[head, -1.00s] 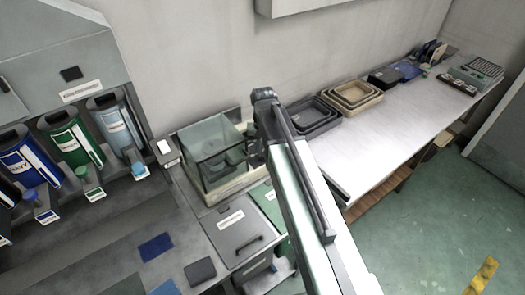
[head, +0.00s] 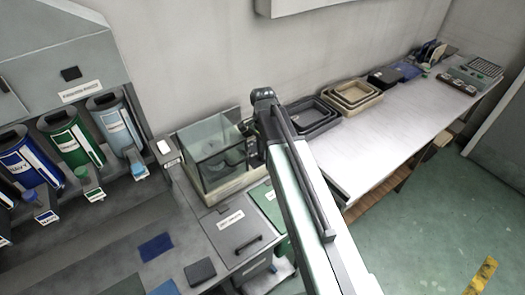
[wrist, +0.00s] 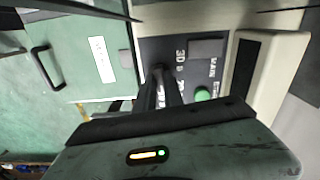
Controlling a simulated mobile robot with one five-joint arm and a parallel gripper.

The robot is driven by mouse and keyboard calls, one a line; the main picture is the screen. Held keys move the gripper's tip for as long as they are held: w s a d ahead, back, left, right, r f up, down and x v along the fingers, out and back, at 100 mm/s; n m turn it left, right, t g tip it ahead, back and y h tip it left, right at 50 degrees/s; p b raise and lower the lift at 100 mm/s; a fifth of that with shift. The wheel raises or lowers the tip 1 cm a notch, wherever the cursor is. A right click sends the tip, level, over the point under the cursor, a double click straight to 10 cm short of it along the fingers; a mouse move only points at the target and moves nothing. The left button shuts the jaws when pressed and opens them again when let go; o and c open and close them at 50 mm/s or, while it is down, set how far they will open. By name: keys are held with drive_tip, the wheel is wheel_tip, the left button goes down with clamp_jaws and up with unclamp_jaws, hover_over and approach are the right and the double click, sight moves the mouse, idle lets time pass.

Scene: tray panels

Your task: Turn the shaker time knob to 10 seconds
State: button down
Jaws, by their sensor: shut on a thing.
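The shaker (head: 207,172) is a cream box with a clear glass chamber, left of my arm in the head view. Its dark control panel (wrist: 148,48) fills the middle of the wrist view, with white lettering, a grey block and a green button (wrist: 203,95). My gripper (wrist: 160,72) reaches onto this panel, its dark fingers close together and shut on the time knob. The knob itself is mostly hidden by the fingers, so its pointer and setting cannot be read. In the head view my arm hides the panel.
A grey lidded bin (head: 232,232) with a handle stands in front of the shaker. Stacked trays (head: 355,95) sit on the white bench (head: 400,130) to the right. Coloured dispensers (head: 68,140) line the left. Green floor lies open at the right.

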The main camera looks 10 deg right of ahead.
drive_tip(key=shift+m, duration=0.9)
drive_tip(key=c, duration=1.4)
unclamp_jaws()
drive_tip(key=shift+c, duration=0.2)
wheel_tip(320, 180, up, 8)
drive_tip(key=p, duration=0.8)
drive_tip(key=shift+f, duration=0.1)
